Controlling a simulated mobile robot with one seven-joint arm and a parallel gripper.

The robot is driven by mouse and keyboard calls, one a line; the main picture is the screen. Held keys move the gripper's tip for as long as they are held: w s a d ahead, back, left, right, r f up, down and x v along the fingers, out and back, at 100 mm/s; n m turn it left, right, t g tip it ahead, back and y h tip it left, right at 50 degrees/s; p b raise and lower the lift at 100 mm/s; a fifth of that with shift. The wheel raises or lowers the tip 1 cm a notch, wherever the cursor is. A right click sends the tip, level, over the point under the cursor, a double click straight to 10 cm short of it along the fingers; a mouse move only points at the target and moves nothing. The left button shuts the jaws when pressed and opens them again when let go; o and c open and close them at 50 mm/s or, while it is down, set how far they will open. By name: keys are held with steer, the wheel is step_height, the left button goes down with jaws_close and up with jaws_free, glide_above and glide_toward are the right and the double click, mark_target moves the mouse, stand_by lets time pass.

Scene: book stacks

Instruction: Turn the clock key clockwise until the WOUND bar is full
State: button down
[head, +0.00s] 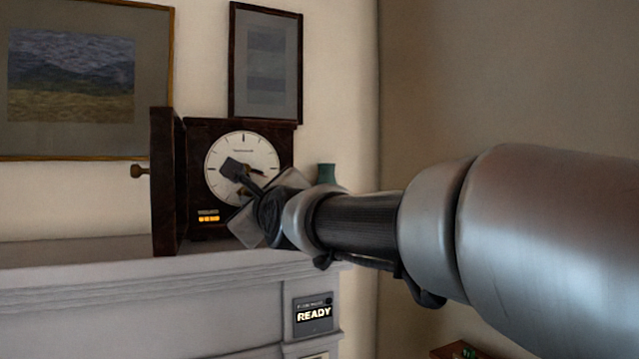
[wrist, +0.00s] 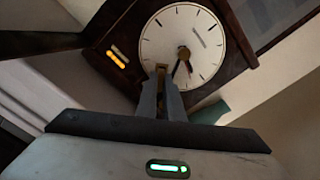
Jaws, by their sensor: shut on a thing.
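The clock (head: 196,135) has a dark wooden case and a round white dial (head: 228,146); the dial also fills the upper middle of the wrist view (wrist: 160,32). My gripper (head: 236,170) reaches in from the right, fingertips at the lower part of the dial. In the wrist view its fingers (wrist: 162,80) are closed together on the small brass key (wrist: 161,67), which they mostly hide. The WOUND bar (head: 208,218) glows orange low on the case, and it shows in the wrist view (wrist: 118,61). I cannot tell exactly how full it is.
The clock's dark door (head: 165,185) stands open on the left, with a brass knob (head: 138,171). The clock stands on a pale mantel (head: 90,265). A teal vase (head: 326,173) is close by on the right. A panel reading READY (head: 314,314) is below.

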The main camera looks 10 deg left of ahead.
steer(key=shift+f, duration=0.35)
steer(key=shift+m+b, duration=1.15)
steer(key=shift+m, duration=0.05)
steer(key=shift+w+r+m, duration=0.1)
steer(key=shift+r+m, duration=0.05)
steer(key=shift+m, duration=0.75)
steer(key=shift+m+b, duration=0.55)
steer(key=shift+m, duration=1.45)
steer(key=c, duration=1.9)
jaws_free()
steer(key=shift+w, duration=0.25)
steer(key=shift+s+a+r, duration=0.1)
steer(key=shift+s, duration=0.05)
steer(key=shift+b+v, duration=0.6)
steer(key=shift+v, duration=2.9)
